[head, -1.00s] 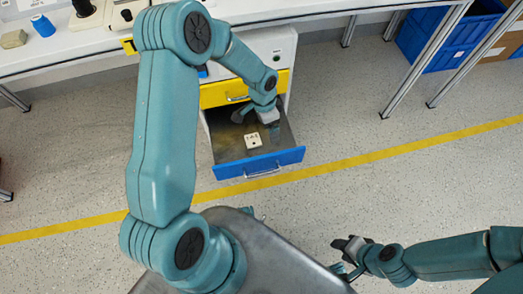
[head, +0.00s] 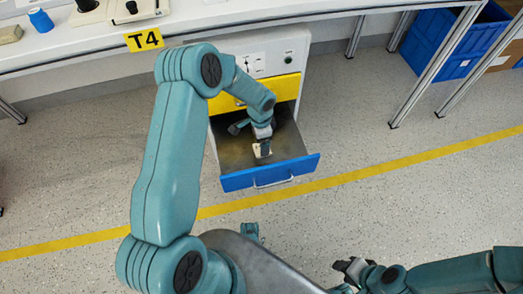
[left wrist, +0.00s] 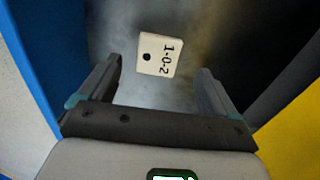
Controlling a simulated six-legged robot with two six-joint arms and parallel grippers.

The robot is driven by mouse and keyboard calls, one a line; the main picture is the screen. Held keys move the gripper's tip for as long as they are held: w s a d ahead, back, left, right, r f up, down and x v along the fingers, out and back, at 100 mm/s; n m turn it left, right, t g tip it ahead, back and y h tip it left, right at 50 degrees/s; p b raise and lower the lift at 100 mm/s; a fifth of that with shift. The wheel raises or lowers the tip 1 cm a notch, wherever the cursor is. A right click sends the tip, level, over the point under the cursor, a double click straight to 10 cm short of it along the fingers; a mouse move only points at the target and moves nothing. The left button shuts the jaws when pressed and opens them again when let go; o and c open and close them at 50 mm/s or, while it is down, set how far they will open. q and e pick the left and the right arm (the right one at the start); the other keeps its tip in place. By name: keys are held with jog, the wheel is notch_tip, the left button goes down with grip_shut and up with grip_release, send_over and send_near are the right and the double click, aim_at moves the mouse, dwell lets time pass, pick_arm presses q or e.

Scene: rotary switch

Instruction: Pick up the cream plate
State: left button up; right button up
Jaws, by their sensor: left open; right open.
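The cream plate (head: 258,152) lies in the open blue-fronted drawer (head: 235,181), partly hidden by my left gripper in the head view. In the left wrist view the cream plate (left wrist: 158,52) shows a black dot and the marking "1-0-2". My left gripper (head: 264,141) is above the plate. In the left wrist view my left gripper (left wrist: 160,68) is open, its two fingers apart, with the plate showing just beyond the gap between their tips. My right gripper (head: 345,267) is open and empty over the floor at the lower right, far from the drawer.
The drawer's walls stand close around my left gripper. A yellow drawer front (head: 285,88) is just above. The white bench (head: 225,22) runs along the back, with a blue bottle (head: 41,20) on it. Blue crates (head: 440,45) stand at the upper right. The floor at right is clear.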

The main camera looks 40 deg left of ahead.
pick_arm(q)
notch_tip(320, 180, down, 5)
jog(key=shift+s+r+b, duration=0.1)
jog(key=shift+b, duration=0.8)
jog(key=c, duration=1.1)
jog(key=shift+c, duration=0.2)
jog(key=shift+r, duration=0.15)
